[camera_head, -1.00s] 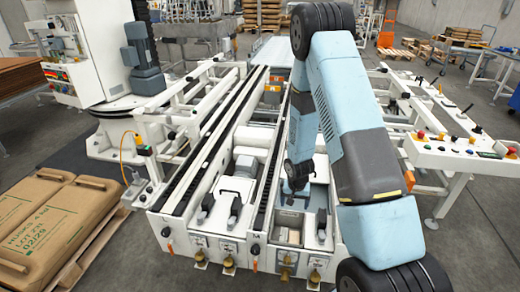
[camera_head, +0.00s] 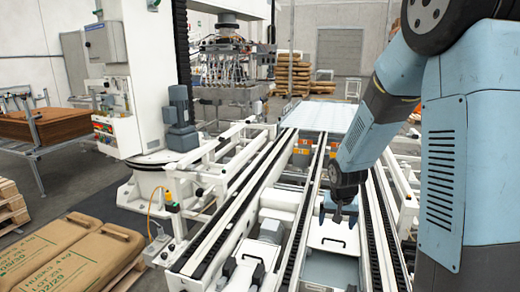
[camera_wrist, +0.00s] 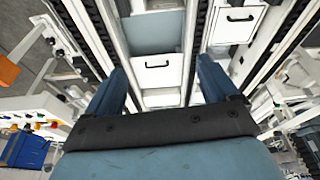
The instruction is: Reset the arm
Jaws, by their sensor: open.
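My gripper (camera_head: 338,213) hangs at the end of my blue arm, above the conveyor frame, in the head view. In the wrist view its two blue fingers (camera_wrist: 163,88) stand well apart with nothing between them. Beyond the fingers are a white drawer-like panel with a black handle (camera_wrist: 157,66) and a blue-grey plate (camera_wrist: 152,33). The gripper holds nothing and appears clear of the conveyor below it.
The conveyor (camera_head: 283,190) with black chain rails runs away from me under the arm. Brown sacks (camera_head: 75,258) lie on a pallet at the lower left. A white column machine (camera_head: 150,85) stands behind on the left. Stacked brown sheets (camera_head: 45,124) rest on a rack further left.

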